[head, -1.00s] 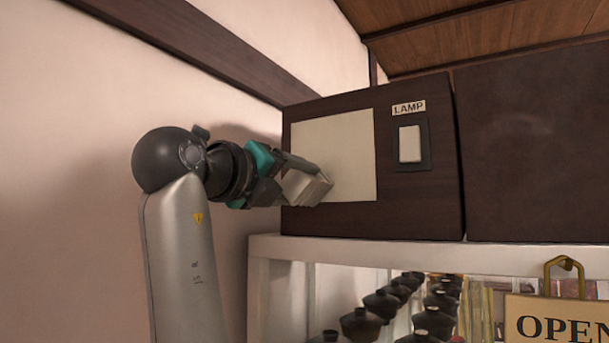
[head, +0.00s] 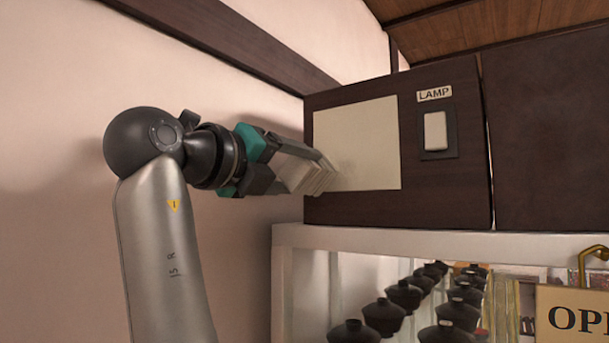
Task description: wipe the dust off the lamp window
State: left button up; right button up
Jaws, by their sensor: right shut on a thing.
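The lamp window (head: 375,135) is a cream rectangular panel on the front of a dark wooden box. A faint grey smudge (head: 346,168) shows on its lower left part, just right of the pad. My right gripper (head: 290,172) is shut on a pale, layered pad (head: 318,178), whose shape is partly hidden by the fingers. The pad overlaps the window's lower left corner in the picture; I cannot tell whether it touches the surface. My left gripper is not in view.
A white switch (head: 435,131) under a LAMP label (head: 434,94) sits right of the window. Below, a white-framed case (head: 400,241) holds several dark lidded bowls (head: 384,317). An OPEN sign (head: 575,315) hangs at the lower right. A plain wall (head: 60,120) is at left.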

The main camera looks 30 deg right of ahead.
aim_at(311, 191)
jog(key=shift+s+a, duration=0.25)
jog(key=shift+a, duration=0.4)
jog(key=shift+v, duration=1.5)
jog(key=shift+d, duration=0.15)
jog(key=shift+x, duration=3.2)
jog(key=shift+x, duration=1.1)
